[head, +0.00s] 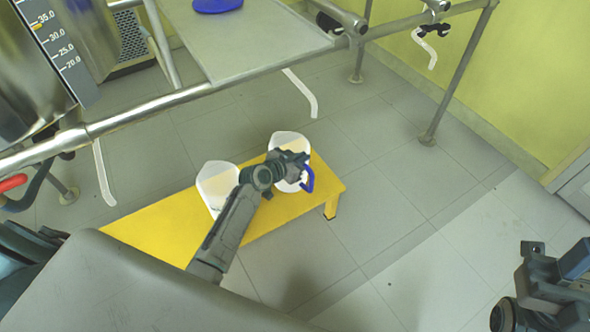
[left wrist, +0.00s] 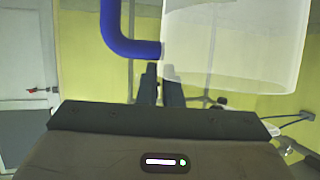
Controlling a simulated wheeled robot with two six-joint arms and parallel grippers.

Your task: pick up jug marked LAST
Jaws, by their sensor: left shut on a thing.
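Two whitish translucent jugs are by the yellow bench (head: 160,232) in the head view: a left jug (head: 216,183) and a right jug (head: 287,141) with a blue handle (head: 309,180). No LAST marking is readable on either. My left gripper (head: 298,163) is at the right jug, partly covering it, and is shut on its handle. In the left wrist view, the blue handle (left wrist: 128,47) and jug wall (left wrist: 235,45) are just beyond my left fingertips (left wrist: 161,75). I cannot tell whether this jug touches the bench. My right gripper (head: 545,265) is at lower right, away from the jugs; its jaws are unclear.
A metal pipe rail (head: 215,90) and a grey platform (head: 250,45) with a blue disc (head: 217,4) are beyond the bench. A steel vessel with a scale (head: 50,35) is at upper left. The tiled floor (head: 390,215) right of the bench is clear.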

